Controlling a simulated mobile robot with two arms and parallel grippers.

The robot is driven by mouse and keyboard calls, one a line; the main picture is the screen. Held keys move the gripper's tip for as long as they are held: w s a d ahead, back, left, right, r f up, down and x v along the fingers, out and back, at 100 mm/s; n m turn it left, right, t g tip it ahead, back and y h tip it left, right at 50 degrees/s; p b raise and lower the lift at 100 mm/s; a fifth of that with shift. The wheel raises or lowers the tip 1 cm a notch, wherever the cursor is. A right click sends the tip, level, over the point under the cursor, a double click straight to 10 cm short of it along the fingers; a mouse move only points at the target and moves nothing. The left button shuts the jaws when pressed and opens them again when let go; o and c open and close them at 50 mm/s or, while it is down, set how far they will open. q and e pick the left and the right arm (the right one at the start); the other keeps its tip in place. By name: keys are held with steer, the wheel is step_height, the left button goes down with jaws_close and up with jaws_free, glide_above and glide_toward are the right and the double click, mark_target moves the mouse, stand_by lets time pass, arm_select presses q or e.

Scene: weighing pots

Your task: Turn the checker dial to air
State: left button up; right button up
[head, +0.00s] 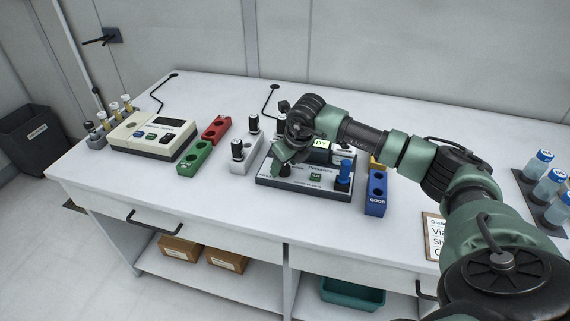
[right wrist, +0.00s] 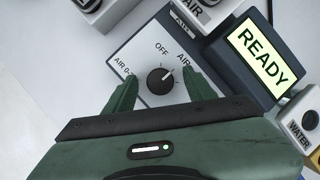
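The checker (head: 318,186) is a dark-edged unit with a light top on the table, and a lit screen (right wrist: 258,53) reading READY. Its black round dial (right wrist: 160,81) sits on a white panel with OFF above it, AIR to its upper right and another AIR label to its left. A light mark on the dial points to the upper right, toward AIR. My right gripper (right wrist: 160,92) is open, one finger on each side of the dial with gaps visible. In the head view the right gripper (head: 283,163) hides the dial. My left gripper is out of view.
Left are a white holder (head: 245,160), green (head: 195,157) and red (head: 216,128) blocks, and a cream meter (head: 152,136). The front table strip is clear.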

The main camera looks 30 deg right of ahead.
mark_target(291, 180)
steer(key=b+v, duration=0.1)
steer(key=v, duration=0.6)
steer(key=shift+r, duration=0.4)
steer(key=shift+s, duration=0.2)
